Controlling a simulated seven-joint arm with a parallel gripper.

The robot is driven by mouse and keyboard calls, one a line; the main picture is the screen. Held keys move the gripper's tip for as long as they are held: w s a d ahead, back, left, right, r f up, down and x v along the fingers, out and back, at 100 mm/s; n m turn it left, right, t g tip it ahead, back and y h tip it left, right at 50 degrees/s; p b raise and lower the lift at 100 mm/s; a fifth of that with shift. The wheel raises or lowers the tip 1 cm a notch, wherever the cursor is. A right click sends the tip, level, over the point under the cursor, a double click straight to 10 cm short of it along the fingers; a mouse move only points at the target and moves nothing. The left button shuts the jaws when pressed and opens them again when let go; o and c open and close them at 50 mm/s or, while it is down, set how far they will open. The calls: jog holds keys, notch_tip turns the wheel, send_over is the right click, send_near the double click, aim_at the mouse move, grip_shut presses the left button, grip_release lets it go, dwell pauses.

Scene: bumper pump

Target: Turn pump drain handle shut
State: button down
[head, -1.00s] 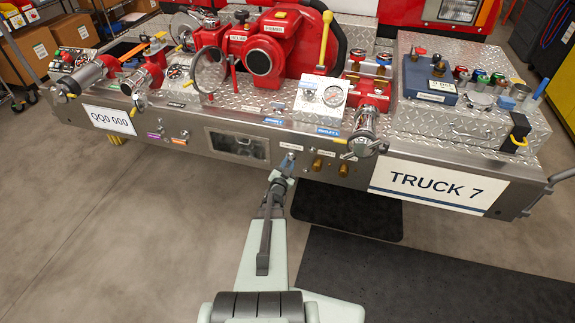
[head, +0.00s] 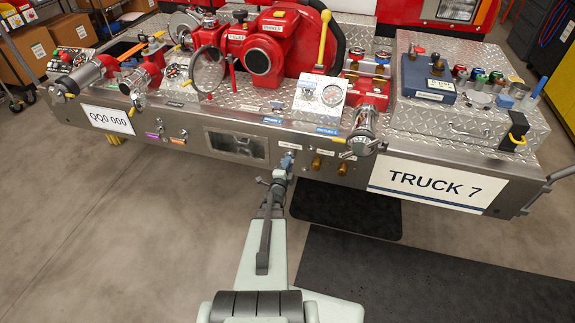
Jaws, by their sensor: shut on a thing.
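The pump drain handle (head: 290,153) is a small fitting on the front face of the steel bumper (head: 225,118), under a small white label (head: 290,146). It is mostly covered by my gripper. My gripper (head: 287,160) reaches up to the bumper from below and is shut on the handle. The fingers are very small in this view, and the handle's exact angle cannot be told.
Two brass caps (head: 316,163) sit just right of my gripper. The red pump (head: 262,60) stands above on the bumper deck. A TRUCK 7 plate (head: 438,186) is at right.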

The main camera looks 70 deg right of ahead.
jog(key=shift+m, duration=1.1)
jog(key=c, duration=1.2)
grip_release()
jog(key=shift+o, duration=0.2)
jog(key=shift+a, duration=0.1)
jog(key=a, duration=1.3)
jog(key=shift+a, duration=0.35)
